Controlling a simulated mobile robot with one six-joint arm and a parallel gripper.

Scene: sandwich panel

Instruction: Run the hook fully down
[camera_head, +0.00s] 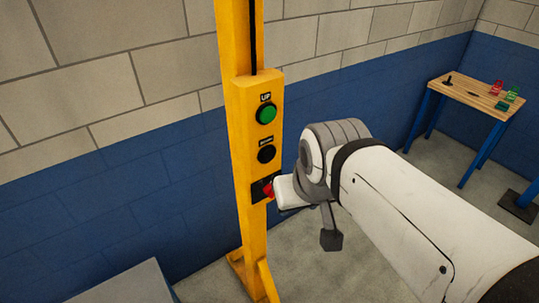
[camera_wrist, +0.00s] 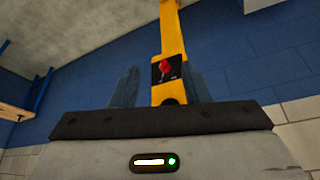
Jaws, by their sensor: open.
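A yellow control post (camera_head: 243,140) stands in front of the wall. It carries a green button (camera_head: 266,114) labelled UP, a black button (camera_head: 267,154) below it with a label too small to read, and a red switch (camera_head: 268,190) on a black plate lowest down. The red switch also shows in the wrist view (camera_wrist: 165,66), which looks upside down. My gripper (camera_wrist: 161,73) is open, its two dark fingers on either side of the post, level with the red switch. Contact cannot be told. In the head view my wrist partly hides the gripper. The hook is not in view.
A wooden-topped table (camera_head: 475,93) with blue legs holds small red, green and black items at the right. A grey surface (camera_head: 125,285) lies at the lower left. The floor around the post's foot looks clear. A blue and grey block wall is behind.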

